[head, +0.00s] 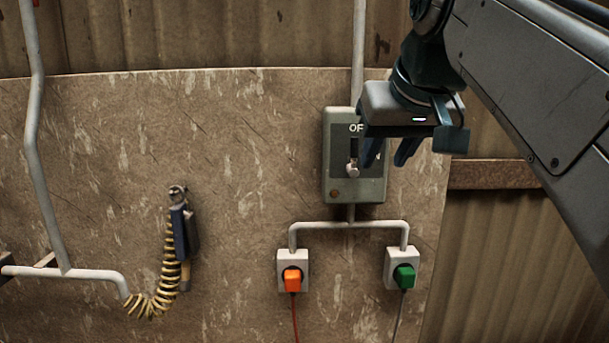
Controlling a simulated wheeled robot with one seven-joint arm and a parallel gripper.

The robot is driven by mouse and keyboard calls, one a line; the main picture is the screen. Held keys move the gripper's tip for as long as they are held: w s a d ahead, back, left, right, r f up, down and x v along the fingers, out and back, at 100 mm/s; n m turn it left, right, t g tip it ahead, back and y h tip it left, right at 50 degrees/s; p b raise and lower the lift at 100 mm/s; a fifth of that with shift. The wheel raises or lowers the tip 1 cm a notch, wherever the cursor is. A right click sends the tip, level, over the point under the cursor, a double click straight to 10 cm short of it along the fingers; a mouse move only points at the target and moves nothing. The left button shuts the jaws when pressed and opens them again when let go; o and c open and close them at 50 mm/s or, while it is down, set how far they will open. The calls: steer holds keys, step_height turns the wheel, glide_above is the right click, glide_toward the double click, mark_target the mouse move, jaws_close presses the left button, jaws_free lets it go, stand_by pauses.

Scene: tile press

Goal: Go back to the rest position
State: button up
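My gripper (389,154) hangs at the upper right, in front of the right part of a grey-green switch box (340,185). Its two blue fingers point down and stand apart, with nothing seen between them. The box has a lever (353,160) with a pale knob at its lower end. The letters "OF" show above the lever; the rest of the lettering is hidden behind my gripper. The left finger is just right of the lever in the picture; I cannot tell the gap in depth. A dull reddish lamp (335,194) is at the box's lower left.
Below the box, an orange plug (292,279) and a green plug (404,276) sit in white wall sockets. At left, a blue-handled tool (181,228) with a coiled yellow hose (166,275) hangs on the stained wall panel. Pipes (36,150) run along the wall. The panel's middle is clear.

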steer(key=s+d+f+g, duration=0.1)
steer(key=s+f, duration=0.3)
steer(key=f, duration=0.7)
steer(key=s+f+m+g, duration=0.1)
steer(key=s+f, duration=0.3)
steer(key=f, duration=0.8)
steer(key=s+d+f+g+h, duration=0.1)
steer(key=s+f, duration=0.3)
steer(key=f, duration=0.7)
steer(key=shift+d+f+g, duration=0.25)
steer(key=shift+d+g, duration=0.05)
steer(key=shift+g, duration=0.1)
steer(key=shift+a, duration=0.15)
